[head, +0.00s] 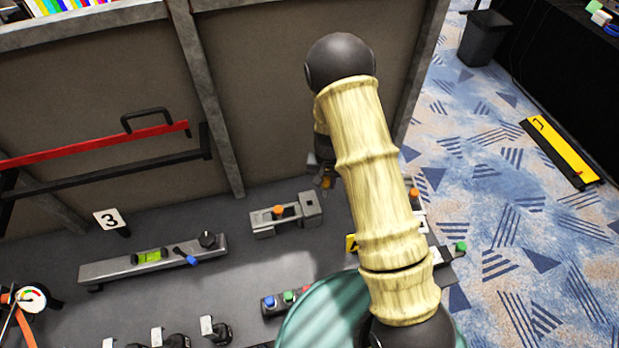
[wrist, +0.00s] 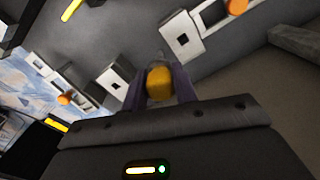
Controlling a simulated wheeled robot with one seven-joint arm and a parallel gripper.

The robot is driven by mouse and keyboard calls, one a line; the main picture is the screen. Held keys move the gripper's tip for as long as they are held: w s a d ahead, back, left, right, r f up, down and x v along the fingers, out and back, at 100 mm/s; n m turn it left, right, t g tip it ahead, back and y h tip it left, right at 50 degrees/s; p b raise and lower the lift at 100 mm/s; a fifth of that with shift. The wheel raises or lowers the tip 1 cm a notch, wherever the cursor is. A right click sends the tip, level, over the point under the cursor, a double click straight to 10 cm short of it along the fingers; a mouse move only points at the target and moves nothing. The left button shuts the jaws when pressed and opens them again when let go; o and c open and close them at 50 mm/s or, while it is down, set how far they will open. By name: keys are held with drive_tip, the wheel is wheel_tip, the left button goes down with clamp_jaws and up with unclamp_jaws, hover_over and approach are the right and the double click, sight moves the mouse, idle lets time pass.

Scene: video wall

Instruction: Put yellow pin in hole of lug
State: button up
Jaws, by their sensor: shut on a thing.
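My gripper (head: 326,177) is shut on the yellow pin (wrist: 159,84), whose rounded end shows between the two purplish fingers in the wrist view. In the head view the pin is a small orange-yellow spot (head: 327,183) under the gripper, partly hidden by my arm. A grey lug with a small dark square hole (wrist: 182,38) is beyond and right of the pin in the wrist view. A second similar lug (wrist: 116,82) is to its left. In the head view one lug block (head: 311,208) stands below and left of my gripper. The pin appears apart from both.
An orange knob (head: 278,210) sits on the fixture beside the lug block. A grey rail with a green level vial (head: 149,256) and blue lever lies left. A brown panel (head: 270,100) rises behind the bench. My arm hides part of the right side.

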drive_tip(key=shift+m, duration=0.8)
drive_tip(key=a, duration=0.1)
drive_tip(key=w+a, duration=0.1)
drive_tip(key=a, duration=0.1)
drive_tip(key=a+r, duration=0.1)
drive_tip(key=shift+w+a+b, duration=0.15)
drive_tip(key=shift+a+b, duration=0.15)
drive_tip(key=shift+a, duration=0.05)
drive_tip(key=shift+f+b, duration=1.75)
drive_tip(key=shift+f, duration=0.6)
drive_tip(key=shift+f+b, duration=2.35)
drive_tip(key=shift+f, duration=1.2)
drive_tip(key=o, duration=1.6)
drive_tip(key=shift+c, duration=0.2)
